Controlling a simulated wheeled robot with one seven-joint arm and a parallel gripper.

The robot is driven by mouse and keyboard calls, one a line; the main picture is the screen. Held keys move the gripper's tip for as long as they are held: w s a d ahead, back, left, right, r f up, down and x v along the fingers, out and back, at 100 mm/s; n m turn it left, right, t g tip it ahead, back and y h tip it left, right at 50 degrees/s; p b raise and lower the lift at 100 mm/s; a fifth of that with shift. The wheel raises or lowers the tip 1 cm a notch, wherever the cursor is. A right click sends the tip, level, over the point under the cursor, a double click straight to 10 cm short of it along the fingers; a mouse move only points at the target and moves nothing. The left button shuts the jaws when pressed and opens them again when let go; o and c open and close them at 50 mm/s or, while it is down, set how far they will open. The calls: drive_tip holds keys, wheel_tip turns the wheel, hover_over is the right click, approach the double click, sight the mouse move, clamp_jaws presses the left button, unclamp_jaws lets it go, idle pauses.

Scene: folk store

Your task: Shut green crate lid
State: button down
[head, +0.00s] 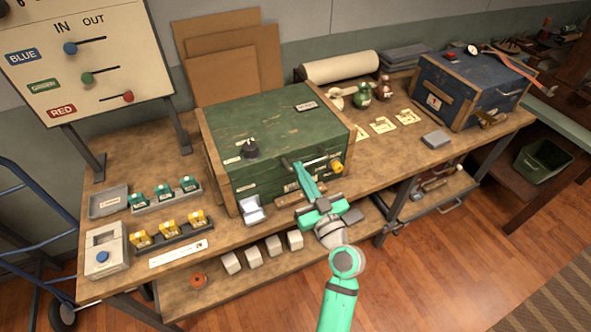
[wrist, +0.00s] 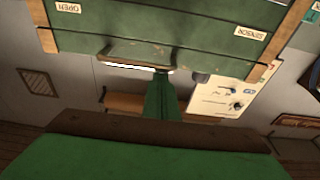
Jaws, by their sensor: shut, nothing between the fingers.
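The green crate (head: 285,128) stands on the workbench, with wooden corner strips and a black knob on its lid. Its lid lies flat on top in the head view; I can make out no clear gap along the front. A dark handle (head: 312,160) is on the front, and it also shows in the wrist view (wrist: 140,53). My gripper (head: 303,170) is shut and empty at the crate's front, with the fingertips by the handle. In the wrist view the fingers (wrist: 162,80) reach the handle's edge; whether they touch it is unclear. The labels show upside down there.
A blue chest (head: 468,92) stands at the right end of the bench (head: 180,130). Trays with teal (head: 165,198) and yellow blocks (head: 170,235) are at the left. A small silver box (head: 253,210) sits before the crate. Small bottles (head: 363,95) stand behind it to the right.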

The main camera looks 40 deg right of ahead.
drive_tip(key=shift+f, duration=1.2)
wheel_tip(320, 180, up, 5)
drive_tip(key=f+v, duration=0.2)
drive_tip(key=v, duration=0.8)
drive_tip(key=shift+w, duration=0.15)
